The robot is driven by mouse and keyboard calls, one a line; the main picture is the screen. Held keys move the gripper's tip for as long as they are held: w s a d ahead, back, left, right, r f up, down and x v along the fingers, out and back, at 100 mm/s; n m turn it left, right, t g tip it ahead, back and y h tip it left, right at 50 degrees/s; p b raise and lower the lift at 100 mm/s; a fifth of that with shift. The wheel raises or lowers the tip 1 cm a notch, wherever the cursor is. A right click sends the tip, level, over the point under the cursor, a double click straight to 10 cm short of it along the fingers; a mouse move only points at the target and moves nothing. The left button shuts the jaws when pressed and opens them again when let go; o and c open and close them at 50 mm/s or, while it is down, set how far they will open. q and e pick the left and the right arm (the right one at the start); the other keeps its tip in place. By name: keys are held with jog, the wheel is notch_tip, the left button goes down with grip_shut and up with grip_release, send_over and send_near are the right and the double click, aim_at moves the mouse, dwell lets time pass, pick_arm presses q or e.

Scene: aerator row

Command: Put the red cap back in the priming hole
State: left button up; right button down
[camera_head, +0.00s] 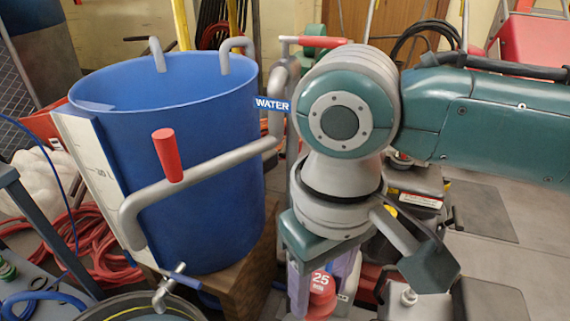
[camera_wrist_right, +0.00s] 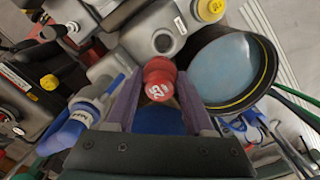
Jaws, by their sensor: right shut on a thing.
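My right gripper (camera_head: 320,284) points down right of the blue tank, its purple fingers shut on a red cap (camera_head: 322,280) marked 25. In the right wrist view the red cap (camera_wrist_right: 158,80) sits between the fingertips of the gripper (camera_wrist_right: 157,88), held in front of a grey metal body (camera_wrist_right: 140,50). A dark round opening (camera_wrist_right: 163,43) shows in a grey body just beyond the cap. I cannot tell whether it is the priming hole. The cap appears apart from it. My left gripper is in neither view.
A large blue tank (camera_head: 190,130) with grey pipe and a red handle (camera_head: 167,155) stands at left on a wooden stand (camera_head: 245,270). A round dark tub (camera_wrist_right: 232,70) of pale blue liquid lies right of the cap. Yellow-capped containers (camera_wrist_right: 210,8) and red hose (camera_head: 95,240) are nearby.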

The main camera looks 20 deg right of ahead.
aim_at(315, 312)
jog(key=shift+n, duration=0.3)
jog(key=f, duration=0.1)
jog(key=f+b, duration=0.1)
jog(key=f, duration=0.1)
jog(key=s+f, duration=0.1)
jog(key=f, duration=0.1)
jog(key=shift+a+f+b, duration=0.15)
jog(key=shift+a+b, duration=0.2)
notch_tip(315, 312, down, 5)
jog(key=b, duration=0.6)
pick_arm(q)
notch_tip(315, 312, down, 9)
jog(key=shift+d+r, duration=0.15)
pick_arm(e)
jog(key=shift+r, duration=0.35)
pick_arm(q)
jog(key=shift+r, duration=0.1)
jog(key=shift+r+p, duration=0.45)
jog(key=shift+p, duration=0.2)
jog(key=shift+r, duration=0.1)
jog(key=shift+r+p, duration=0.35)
jog(key=shift+p, duration=0.15)
pick_arm(e)
jog(key=shift+s, duration=0.1)
